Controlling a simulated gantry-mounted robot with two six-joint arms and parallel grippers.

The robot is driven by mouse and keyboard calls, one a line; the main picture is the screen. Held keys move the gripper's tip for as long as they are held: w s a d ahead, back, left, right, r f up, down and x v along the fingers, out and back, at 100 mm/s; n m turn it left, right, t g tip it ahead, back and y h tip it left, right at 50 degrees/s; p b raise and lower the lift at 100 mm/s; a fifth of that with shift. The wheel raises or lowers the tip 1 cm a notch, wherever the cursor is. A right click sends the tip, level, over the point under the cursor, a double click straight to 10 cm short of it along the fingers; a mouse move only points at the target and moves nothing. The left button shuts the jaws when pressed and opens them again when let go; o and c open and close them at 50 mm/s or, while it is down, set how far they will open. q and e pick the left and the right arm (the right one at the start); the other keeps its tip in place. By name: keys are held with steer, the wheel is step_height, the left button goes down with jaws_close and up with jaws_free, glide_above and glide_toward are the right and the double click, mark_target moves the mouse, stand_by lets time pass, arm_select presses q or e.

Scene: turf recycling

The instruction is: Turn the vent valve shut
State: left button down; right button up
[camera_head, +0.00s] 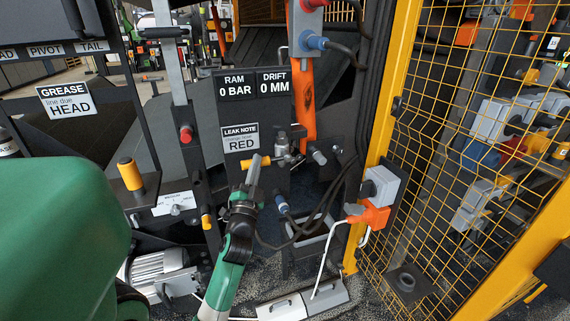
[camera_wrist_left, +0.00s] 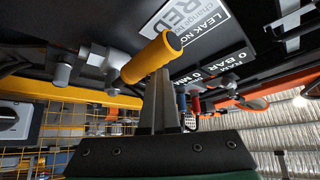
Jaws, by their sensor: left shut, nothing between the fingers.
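The vent valve appears to be the small metal valve (camera_head: 284,147) with a yellow lever handle (camera_head: 257,161), on the dark panel below the gauges. The lever points left and slightly down from the valve body. In the left wrist view the yellow handle (camera_wrist_left: 152,57) slants across the fingertips, with the metal body (camera_wrist_left: 97,65) to its left. My left gripper (camera_head: 254,164) is shut and empty, its fingertips right at the handle's free end. I cannot tell whether they touch it. My right gripper is not in view.
Signs reading LEAK NOTE RED (camera_head: 240,138), RAM 0 BAR (camera_head: 235,84) and DRIFT 0 MM (camera_head: 273,82) sit around the valve. An orange cylinder (camera_head: 304,90) rises behind it. Black cables (camera_head: 318,212) hang below right. A yellow mesh guard (camera_head: 440,130) bounds the right side.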

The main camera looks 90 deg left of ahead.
arm_select(q)
steer(key=shift+a+f, duration=0.1)
steer(key=shift+f, duration=0.35)
step_height(320, 180, up, 4)
steer(key=d+p, duration=0.1)
steer(key=p, duration=0.2)
steer(key=w+d+f+b, duration=0.2)
steer(key=d+f+b, duration=0.3)
steer(key=d, duration=0.3)
steer(key=shift+w+f, duration=0.2)
